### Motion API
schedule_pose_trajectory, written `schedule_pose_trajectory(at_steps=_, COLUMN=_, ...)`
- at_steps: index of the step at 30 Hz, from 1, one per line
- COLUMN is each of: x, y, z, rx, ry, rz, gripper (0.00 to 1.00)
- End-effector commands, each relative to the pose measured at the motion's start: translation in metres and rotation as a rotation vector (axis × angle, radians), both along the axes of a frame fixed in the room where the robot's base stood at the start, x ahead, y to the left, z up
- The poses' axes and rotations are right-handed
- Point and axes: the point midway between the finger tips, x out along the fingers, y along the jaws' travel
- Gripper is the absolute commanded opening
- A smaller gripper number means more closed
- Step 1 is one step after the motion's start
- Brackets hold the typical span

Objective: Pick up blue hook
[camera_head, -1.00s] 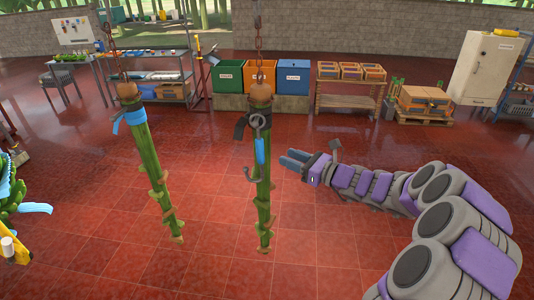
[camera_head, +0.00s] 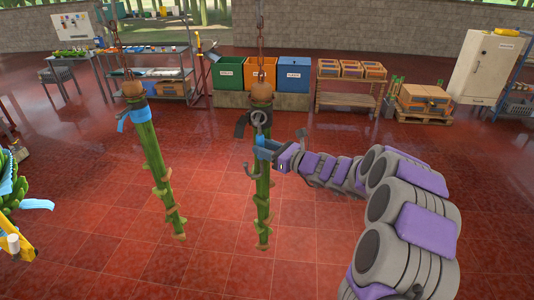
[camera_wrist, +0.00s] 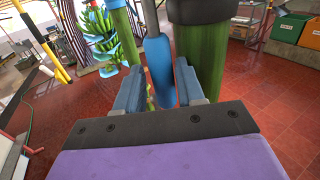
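The blue hook hangs by its ring from a black strap (camera_head: 240,128) near the top of the right-hand green stem (camera_head: 263,215). In the wrist view its blue handle (camera_wrist: 159,68) stands upright between the two blue fingers of my gripper (camera_wrist: 160,92). The fingers are apart, with visible gaps beside the handle. In the head view my gripper (camera_head: 266,150) is at the stem and covers most of the handle. The green stem also stands just behind the right finger in the wrist view (camera_wrist: 200,65).
A second stem (camera_head: 155,170) with a blue band hangs to the left. Green, orange and blue bins (camera_head: 262,73) stand at the back. The red floor around the stems is clear.

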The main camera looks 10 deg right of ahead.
Motion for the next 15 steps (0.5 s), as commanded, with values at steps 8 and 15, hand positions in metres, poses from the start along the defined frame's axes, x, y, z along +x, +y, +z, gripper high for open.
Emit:
schedule_pose_trajectory(at_steps=8, x=-0.001, y=-0.009, z=0.001, rx=0.008, ry=-0.001, rz=0.001, gripper=0.16)
schedule_pose_trajectory(at_steps=15, x=0.0, y=-0.016, z=0.0, rx=0.011, ry=-0.002, rz=-0.001, gripper=0.0)
